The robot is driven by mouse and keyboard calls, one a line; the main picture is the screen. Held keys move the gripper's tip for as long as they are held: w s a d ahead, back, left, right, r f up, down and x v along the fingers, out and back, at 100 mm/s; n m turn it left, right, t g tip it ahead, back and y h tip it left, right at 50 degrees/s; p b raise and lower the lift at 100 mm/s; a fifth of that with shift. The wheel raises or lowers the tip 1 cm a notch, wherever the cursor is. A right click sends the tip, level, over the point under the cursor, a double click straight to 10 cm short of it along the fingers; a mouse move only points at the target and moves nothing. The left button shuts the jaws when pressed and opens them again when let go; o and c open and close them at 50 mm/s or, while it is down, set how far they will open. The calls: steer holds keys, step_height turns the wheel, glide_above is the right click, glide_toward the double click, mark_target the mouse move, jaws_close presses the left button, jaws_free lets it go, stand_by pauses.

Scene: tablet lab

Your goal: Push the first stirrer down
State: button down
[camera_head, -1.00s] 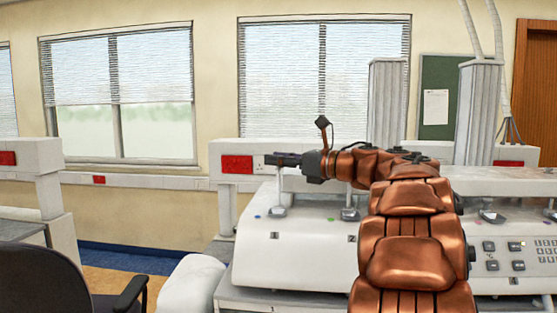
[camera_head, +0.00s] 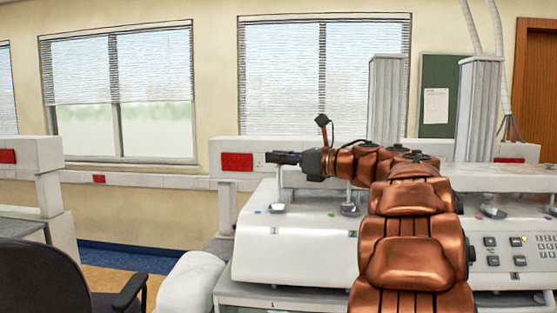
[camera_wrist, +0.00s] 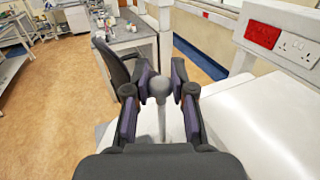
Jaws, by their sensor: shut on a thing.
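The first stirrer (camera_head: 278,189) is the leftmost one on the white tablet tester (camera_head: 297,243). Its thin upright rod shows below my gripper (camera_head: 283,157), with a grey foot on the machine's top. In the wrist view, its round grey knob (camera_wrist: 158,88) sits between the dark fingers of my gripper (camera_wrist: 163,83), with the rod running down from it. The gripper is shut on the stirrer near its top. A second stirrer (camera_head: 350,197) stands to the right, partly behind my arm. The machine's middle is hidden by my arm.
Two grey columns (camera_head: 387,100) rise behind the machine. A bench rail with a red socket (camera_head: 236,162) runs behind the gripper. A black chair (camera_head: 45,245) stands at lower left. Open floor (camera_wrist: 50,120) shows left of the gripper in the wrist view.

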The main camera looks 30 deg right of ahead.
mark_target(279, 173)
steer(key=shift+f+b, duration=2.15)
steer(key=shift+b, duration=0.65)
steer(key=shift+r, duration=0.1)
steer(key=c, duration=1)
jaws_free()
steer(key=shift+v, duration=4)
